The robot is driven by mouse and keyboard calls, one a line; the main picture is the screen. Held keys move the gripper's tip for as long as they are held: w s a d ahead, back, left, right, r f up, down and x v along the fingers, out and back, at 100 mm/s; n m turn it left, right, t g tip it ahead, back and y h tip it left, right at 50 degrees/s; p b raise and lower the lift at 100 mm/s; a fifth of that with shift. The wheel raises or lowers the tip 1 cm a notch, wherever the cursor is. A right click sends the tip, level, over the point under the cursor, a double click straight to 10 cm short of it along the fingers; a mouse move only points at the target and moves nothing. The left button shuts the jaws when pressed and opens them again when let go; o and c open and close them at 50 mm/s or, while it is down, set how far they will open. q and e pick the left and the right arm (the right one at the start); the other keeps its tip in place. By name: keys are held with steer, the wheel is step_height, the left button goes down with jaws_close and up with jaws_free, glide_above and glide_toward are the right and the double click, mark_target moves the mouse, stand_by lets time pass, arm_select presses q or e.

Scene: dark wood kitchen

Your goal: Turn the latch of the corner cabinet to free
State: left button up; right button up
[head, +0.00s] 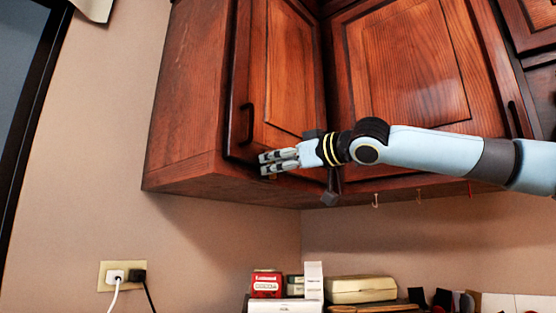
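The corner cabinet (288,75) is dark reddish wood and hangs on the wall, with its doors shut. Its narrow left door has a black vertical handle (247,123). My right gripper (264,164) is in front of the lower part of this door, below the handle, with its fingers pointing left. No object shows in its fingers; whether they are open or shut is unclear. A dark block (330,198) shows below my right wrist at the cabinet's lower edge. I cannot tell whether it is the latch; my wrist hides the area above it. My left gripper is not in view.
A wider cabinet door (400,65) adjoins on the right. Small hooks (375,201) hang under the cabinet. Below are a red box (266,284), a beige case (361,289) and other small items. A wall socket (122,276) with two plugs is at lower left.

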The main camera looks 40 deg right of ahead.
jaws_close()
steer(key=shift+n, duration=0.3)
steer(key=n, duration=0.3)
steer(key=a+n, duration=0.1)
steer(key=n, duration=0.1)
steer(key=shift+f, duration=0.3)
steer(key=n, duration=0.1)
steer(key=n+b, duration=0.1)
steer(key=n, duration=0.1)
steer(key=f+n, duration=0.1)
steer(key=shift+a+n, duration=0.3)
steer(key=shift+a+f+n+b, duration=0.1)
steer(key=shift+f+n+b, duration=0.1)
steer(key=shift+n+b, duration=0.7)
steer(key=shift+f+n+b, duration=0.2)
steer(key=shift+n+b, duration=0.2)
steer(key=shift+n, duration=0.9)
